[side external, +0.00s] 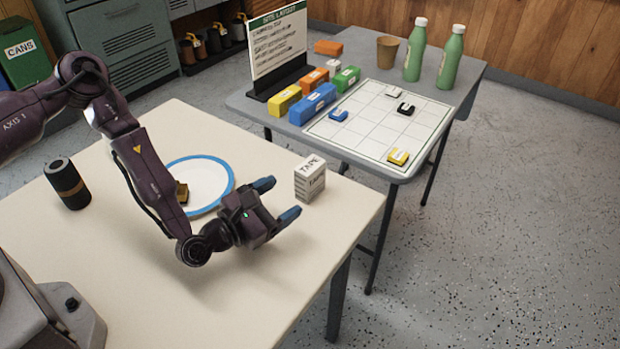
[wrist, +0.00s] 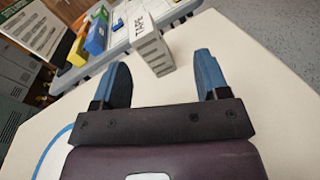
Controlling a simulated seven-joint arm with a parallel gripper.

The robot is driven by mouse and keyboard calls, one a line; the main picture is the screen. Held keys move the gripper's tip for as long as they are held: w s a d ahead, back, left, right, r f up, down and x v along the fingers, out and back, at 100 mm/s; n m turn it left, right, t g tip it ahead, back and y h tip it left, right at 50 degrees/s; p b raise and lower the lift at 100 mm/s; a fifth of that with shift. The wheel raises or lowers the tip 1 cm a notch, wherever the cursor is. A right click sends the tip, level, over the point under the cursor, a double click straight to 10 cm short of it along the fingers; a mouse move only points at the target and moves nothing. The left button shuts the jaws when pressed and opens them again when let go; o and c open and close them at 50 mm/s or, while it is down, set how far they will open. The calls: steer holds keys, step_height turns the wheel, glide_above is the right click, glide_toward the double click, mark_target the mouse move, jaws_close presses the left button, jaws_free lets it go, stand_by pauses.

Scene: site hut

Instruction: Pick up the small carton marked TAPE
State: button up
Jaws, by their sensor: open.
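The small carton marked TAPE (side external: 310,179) stands upright near the right edge of the cream table. It is white-grey with dark print on its side. My gripper (side external: 278,199) is open and empty, with blue fingertips, low over the table and just left of the carton in the side external view. In the wrist view the carton (wrist: 150,42) stands ahead of the blue fingers (wrist: 162,75), within the span between them but beyond their tips. The fingers do not appear to touch it.
A white plate with a blue rim (side external: 228,172) holds a brown item (side external: 182,192) behind my arm. A dark can (side external: 67,184) stands at left. A grey table (side external: 395,172) beyond bears a gridded sheet, coloured blocks, green bottles and a sign. The cream table's front is clear.

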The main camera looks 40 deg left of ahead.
mark_target(300, 183)
steer(key=n, duration=0.1)
steer(key=s+f+n+y, duration=0.1)
steer(key=n, duration=0.1)
steer(key=a+f+n+t+y, duration=0.1)
steer(key=shift+s+n, duration=0.3)
steer(key=shift+n, duration=0.1)
steer(key=shift+y, duration=0.3)
steer(key=w, duration=0.7)
steer(key=shift+w+d, duration=0.25)
steer(key=shift+w, duration=0.05)
steer(key=shift+w+d+r, duration=0.1)
steer(key=shift+w, duration=1.2)
steer(key=shift+w+r, duration=0.1)
steer(key=shift+w, duration=1.2)
steer(key=c, duration=1)
steer(key=shift+r, duration=0.1)
